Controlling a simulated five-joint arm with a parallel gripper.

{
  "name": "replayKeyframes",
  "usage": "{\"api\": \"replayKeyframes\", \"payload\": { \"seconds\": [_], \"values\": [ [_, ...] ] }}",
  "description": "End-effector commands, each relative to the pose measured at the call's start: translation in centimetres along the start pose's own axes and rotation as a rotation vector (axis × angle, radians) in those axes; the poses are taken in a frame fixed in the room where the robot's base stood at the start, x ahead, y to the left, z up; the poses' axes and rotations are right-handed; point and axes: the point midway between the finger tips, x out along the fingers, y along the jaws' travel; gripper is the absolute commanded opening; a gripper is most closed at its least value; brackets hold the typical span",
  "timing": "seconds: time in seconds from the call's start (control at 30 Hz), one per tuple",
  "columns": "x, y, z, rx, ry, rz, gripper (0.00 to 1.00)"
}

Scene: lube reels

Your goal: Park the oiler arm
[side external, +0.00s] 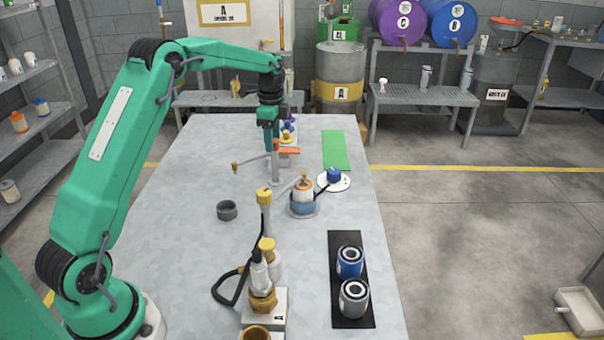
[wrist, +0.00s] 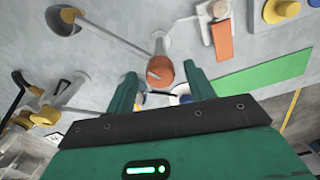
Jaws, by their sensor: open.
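The rod (wrist: 112,36) crosses the upper left of the wrist view. My gripper (side external: 269,146) points down close to the post top, with the knob off to its left. In the wrist view its two green fingers (wrist: 160,84) are apart, with nothing visibly held. An orange cylinder (wrist: 160,70) shows beyond the fingertips. Contact with the post cannot be told.
A white and blue cup with an orange top (side external: 303,194) stands right of the post, beside a white plate (side external: 345,184) with a blue piece. A grey ring (side external: 227,210), a brass-based bottle (side external: 263,284) and a black tray (side external: 350,320) with two cans stand nearer. A green mat (side external: 336,150) lies farther back.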

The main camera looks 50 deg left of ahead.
Motion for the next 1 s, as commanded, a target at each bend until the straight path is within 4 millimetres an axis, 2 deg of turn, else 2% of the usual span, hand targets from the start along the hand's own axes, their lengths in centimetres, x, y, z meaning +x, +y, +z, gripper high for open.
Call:
{"api": "replayKeyframes", "payload": {
  "seconds": [0.17,0.6,0.8,1.0],
  "values": [
    [-1.4,-0.1,0.0,0.000,0.001,-0.004,0.53],
    [-6.7,-0.1,0.0,0.001,0.001,-0.004,0.53],
    [-7.7,0.0,0.0,0.001,0.001,-0.002,0.53],
    [-7.7,0.0,0.0,0.001,0.001,-0.002,0.53]
  ]
}}
